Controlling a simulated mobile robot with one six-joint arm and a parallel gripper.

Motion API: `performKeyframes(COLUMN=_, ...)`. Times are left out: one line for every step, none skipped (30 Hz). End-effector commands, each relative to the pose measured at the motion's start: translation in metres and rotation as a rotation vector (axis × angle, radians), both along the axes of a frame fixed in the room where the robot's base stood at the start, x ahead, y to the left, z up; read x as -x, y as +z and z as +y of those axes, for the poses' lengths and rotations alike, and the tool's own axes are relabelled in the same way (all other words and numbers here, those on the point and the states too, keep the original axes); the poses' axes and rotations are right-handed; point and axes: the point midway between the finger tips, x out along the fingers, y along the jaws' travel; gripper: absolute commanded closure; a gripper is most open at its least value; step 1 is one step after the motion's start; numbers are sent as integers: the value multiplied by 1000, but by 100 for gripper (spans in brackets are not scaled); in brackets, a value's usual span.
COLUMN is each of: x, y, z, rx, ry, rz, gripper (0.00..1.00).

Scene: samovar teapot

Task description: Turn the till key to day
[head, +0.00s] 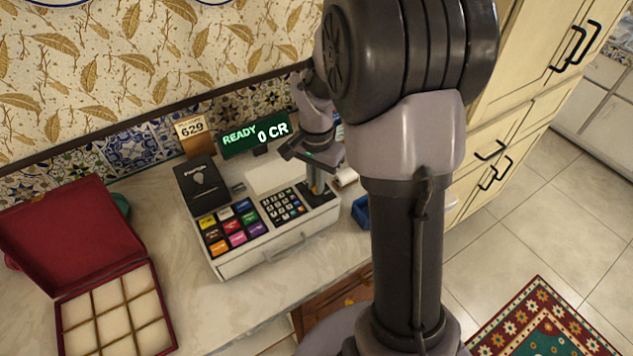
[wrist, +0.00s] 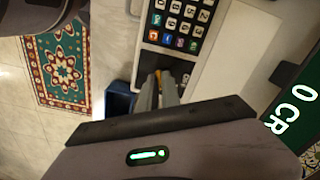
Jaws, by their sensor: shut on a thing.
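The white till (head: 275,248) stands on the counter, with coloured keys and a black number pad (head: 283,205). Its green display (head: 256,135) reads "READY 0 CR". My gripper (head: 316,187) points down at the till's top right, beside the number pad. In the wrist view my gripper (wrist: 168,82) is shut at the dark lock area below the pad. A small yellow bit, seemingly part of the till key (wrist: 158,74), shows at the fingertips. The fingers hide most of the key, so I cannot tell which position it is turned to.
A black printer unit (head: 202,185) is on the till's left, with a "629" sign (head: 191,130) behind. An open red box (head: 75,265) with compartments stands at left. A blue container (head: 361,211) sits right of the till. The counter (head: 180,300) in front is clear.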

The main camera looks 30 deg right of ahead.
Motion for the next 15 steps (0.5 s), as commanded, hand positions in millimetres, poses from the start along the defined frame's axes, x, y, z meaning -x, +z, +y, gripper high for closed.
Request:
performKeyframes(x=0, y=-1, z=0, rx=0, ry=-37, rz=-1, gripper=100)
performKeyframes(x=0, y=-1, z=0, rx=0, ry=-63, rz=-1, gripper=100)
performKeyframes(x=0, y=-1, z=0, rx=0, ry=-97, rz=-1, gripper=100)
performKeyframes(x=0, y=-1, z=0, rx=0, ry=-123, rz=-1, gripper=100)
performKeyframes(x=0, y=-1, z=0, rx=1, ry=-148, rz=-2, gripper=100)
performKeyframes(x=0, y=-1, z=0, rx=1, ry=-180, rz=-2, gripper=100)
performKeyframes(x=0, y=-1, z=0, rx=1, ry=-202, rz=-2, gripper=100)
performKeyframes(x=0, y=-1, z=0, rx=1, ry=-225, rz=-2, gripper=100)
performKeyframes(x=0, y=-1, z=0, rx=1, ry=-254, rz=-2, gripper=100)
performKeyframes(x=0, y=-1, z=0, rx=1, ry=-275, rz=-2, gripper=100)
performKeyframes(x=0, y=-1, z=0, rx=1, ry=-294, rz=-2, gripper=100)
performKeyframes(x=0, y=-1, z=0, rx=1, ry=-320, rz=-2, gripper=100)
performKeyframes(x=0, y=-1, z=0, rx=1, ry=-338, rz=-2, gripper=100)
performKeyframes(x=0, y=-1, z=0, rx=0, ry=-354, rz=-1, gripper=100)
performKeyframes(x=0, y=-1, z=0, rx=1, ry=-376, rz=-1, gripper=100)
